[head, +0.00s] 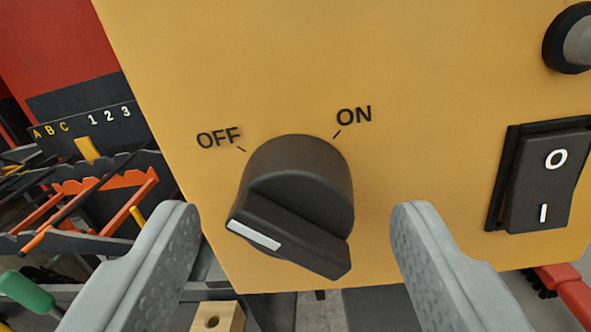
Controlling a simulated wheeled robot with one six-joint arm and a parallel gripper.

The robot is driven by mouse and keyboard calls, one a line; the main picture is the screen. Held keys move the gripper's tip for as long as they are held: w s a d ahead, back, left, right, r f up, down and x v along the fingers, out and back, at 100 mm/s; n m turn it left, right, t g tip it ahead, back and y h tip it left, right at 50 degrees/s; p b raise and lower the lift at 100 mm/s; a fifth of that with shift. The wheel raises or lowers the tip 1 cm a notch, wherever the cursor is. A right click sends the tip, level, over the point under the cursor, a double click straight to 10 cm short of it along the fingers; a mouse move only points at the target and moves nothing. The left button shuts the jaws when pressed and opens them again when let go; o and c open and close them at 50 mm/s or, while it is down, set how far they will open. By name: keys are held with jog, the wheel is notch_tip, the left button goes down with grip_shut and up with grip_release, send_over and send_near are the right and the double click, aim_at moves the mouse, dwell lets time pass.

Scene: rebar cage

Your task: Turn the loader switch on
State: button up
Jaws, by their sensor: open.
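The loader switch is a black rotary knob (298,185) on a yellow panel, with a raised grip bar across it. The bar's white mark (253,234) is at its left end, on the side of the OFF label (218,138). The ON label (354,116) is above and to the right of the knob. My gripper (296,212) is open, with one grey finger on each side of the knob. Gaps show between the fingers and the knob, and nothing is held.
A black rocker switch (541,178) marked O and I is right of the knob, with a round black-rimmed part (575,40) above it. A rack (95,185) with orange parts stands at left. A green handle (25,292), wooden block (217,317) and red object (572,293) lie low.

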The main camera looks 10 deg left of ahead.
jog(key=shift+w, duration=0.65)
jog(key=shift+c, duration=0.4)
jog(key=c, duration=0.9)
